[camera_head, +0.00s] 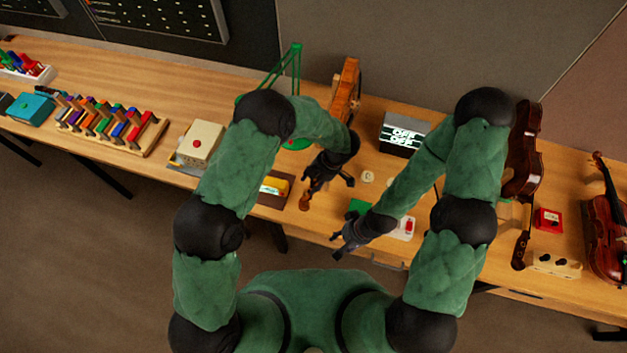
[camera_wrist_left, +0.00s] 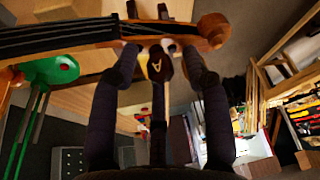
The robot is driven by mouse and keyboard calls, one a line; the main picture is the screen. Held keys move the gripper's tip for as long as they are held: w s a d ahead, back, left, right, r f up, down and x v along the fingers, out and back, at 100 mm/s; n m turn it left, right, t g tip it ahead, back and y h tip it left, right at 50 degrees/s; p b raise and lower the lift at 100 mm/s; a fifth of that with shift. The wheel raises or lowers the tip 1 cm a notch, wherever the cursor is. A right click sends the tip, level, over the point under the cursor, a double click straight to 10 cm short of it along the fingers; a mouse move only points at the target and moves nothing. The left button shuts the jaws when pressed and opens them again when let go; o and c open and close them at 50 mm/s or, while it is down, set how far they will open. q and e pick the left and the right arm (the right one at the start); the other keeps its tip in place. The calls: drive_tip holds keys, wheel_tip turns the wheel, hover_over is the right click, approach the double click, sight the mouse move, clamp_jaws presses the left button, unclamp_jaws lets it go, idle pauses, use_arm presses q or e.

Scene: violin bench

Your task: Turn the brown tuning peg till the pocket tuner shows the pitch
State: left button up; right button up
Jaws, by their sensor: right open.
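The violin (camera_head: 345,90) lies on the bench with its neck toward the front edge; its scroll shows in the left wrist view (camera_wrist_left: 212,30). In that view a brown peg (camera_wrist_left: 155,66) marked "A" stands out from the pegbox, between the two fingers of my left gripper (camera_head: 322,178). A gap shows on each side of the peg, so this gripper is open around it. My right gripper (camera_head: 347,240) is open and empty at the bench's front edge. A grey box with a lit display (camera_head: 404,138) stands behind; I cannot tell whether it is the pocket tuner.
A green stand (camera_head: 296,70) is beside the violin. A small white-and-red device (camera_head: 404,228) lies near my right forearm. More violins (camera_head: 607,225) are at the right. A rack of coloured blocks (camera_head: 110,122) and a cream box (camera_head: 200,140) are at the left.

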use_arm(q)
drive_tip(key=v, duration=1.2)
use_arm(e)
drive_tip(key=shift+c, duration=0.3)
